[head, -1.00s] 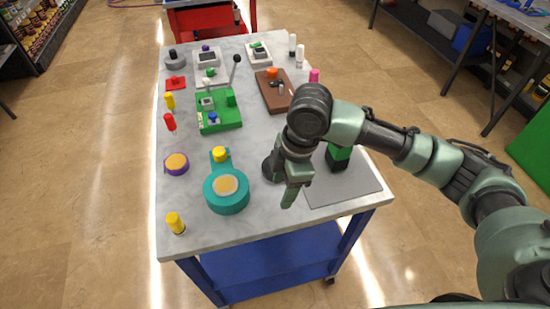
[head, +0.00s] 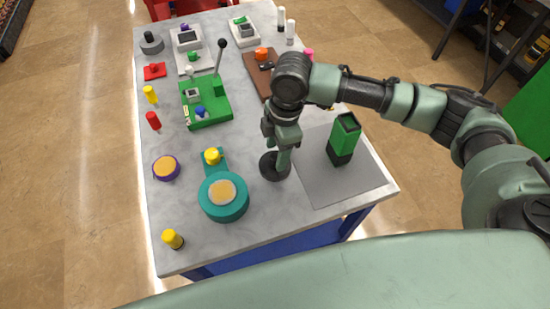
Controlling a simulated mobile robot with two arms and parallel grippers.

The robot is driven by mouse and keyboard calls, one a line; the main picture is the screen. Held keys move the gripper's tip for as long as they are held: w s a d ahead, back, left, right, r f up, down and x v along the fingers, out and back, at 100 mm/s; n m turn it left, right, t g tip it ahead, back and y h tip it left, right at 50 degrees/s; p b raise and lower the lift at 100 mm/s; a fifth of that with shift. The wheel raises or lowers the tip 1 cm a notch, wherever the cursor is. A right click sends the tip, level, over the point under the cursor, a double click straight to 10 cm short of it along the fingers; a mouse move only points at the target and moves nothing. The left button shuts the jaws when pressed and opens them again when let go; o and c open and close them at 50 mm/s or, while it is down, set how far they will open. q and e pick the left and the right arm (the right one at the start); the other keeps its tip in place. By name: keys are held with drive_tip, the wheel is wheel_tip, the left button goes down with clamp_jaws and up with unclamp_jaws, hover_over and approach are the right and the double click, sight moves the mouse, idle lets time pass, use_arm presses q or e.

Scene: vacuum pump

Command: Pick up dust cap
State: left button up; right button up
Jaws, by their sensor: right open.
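My right gripper (head: 284,168) is open and points down at the middle of the table. Its fingers are at a dark round piece (head: 268,170) and partly cover it; I cannot tell whether they touch it. No label shows which thing is the dust cap. A purple-rimmed disc with an orange top (head: 166,168) lies flat at the table's left side. A teal round body (head: 223,208) with an orange disc on top stands left of the gripper. A yellow knob (head: 212,156) sits on its teal arm. My left gripper is out of view.
A green and black block (head: 341,145) stands on a grey mat (head: 325,185) to the right. A yellow-topped piece (head: 172,240) is near the front-left corner. A green fixture with a lever (head: 207,108) and a brown board (head: 255,68) stand farther back.

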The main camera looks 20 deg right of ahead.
sight(268, 162)
wheel_tip(268, 162, down, 2)
drive_tip(key=shift+w+a+f, duration=0.1)
drive_tip(key=shift+a+f, duration=0.05)
drive_tip(key=shift+f, duration=0.3)
clamp_jaws()
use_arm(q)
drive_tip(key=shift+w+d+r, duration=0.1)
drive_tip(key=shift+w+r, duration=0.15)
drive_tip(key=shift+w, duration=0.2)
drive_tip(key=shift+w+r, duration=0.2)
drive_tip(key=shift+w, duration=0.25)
use_arm(e)
drive_tip(key=shift+r, duration=0.15)
